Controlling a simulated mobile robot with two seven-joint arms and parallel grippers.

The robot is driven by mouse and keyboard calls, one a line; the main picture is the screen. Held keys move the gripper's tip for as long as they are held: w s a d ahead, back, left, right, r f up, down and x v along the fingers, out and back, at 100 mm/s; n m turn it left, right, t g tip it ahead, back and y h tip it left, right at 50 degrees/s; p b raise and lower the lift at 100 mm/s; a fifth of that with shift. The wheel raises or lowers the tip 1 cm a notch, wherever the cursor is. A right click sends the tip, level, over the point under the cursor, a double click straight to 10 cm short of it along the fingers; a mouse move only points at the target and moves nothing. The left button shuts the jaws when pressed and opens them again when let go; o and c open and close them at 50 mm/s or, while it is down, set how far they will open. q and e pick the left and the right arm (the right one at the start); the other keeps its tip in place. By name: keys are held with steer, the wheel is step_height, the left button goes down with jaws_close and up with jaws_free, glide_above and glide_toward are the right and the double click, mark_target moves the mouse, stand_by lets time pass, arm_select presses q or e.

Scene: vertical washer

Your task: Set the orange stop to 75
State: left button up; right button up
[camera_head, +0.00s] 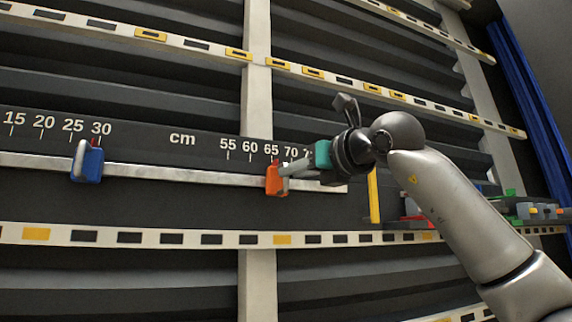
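The orange stop (274,181) sits on the pale horizontal rail (215,178), below the scale near the 65 mark. The scale (182,139) is a dark strip with white numbers in cm; 70 is readable right of 65, and the higher numbers are hidden behind my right gripper. My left gripper is out of view.
A blue stop (87,162) sits on the same rail near the 30 mark. Perforated white strips (185,239) run above and below. A yellow upright bar (375,195) and some red and green parts (415,222) are at the right, partly behind my arm.

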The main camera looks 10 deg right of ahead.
mark_target(286, 183)
steer(key=shift+p+x, duration=0.55)
steer(key=shift+x, duration=1.3)
jaws_close()
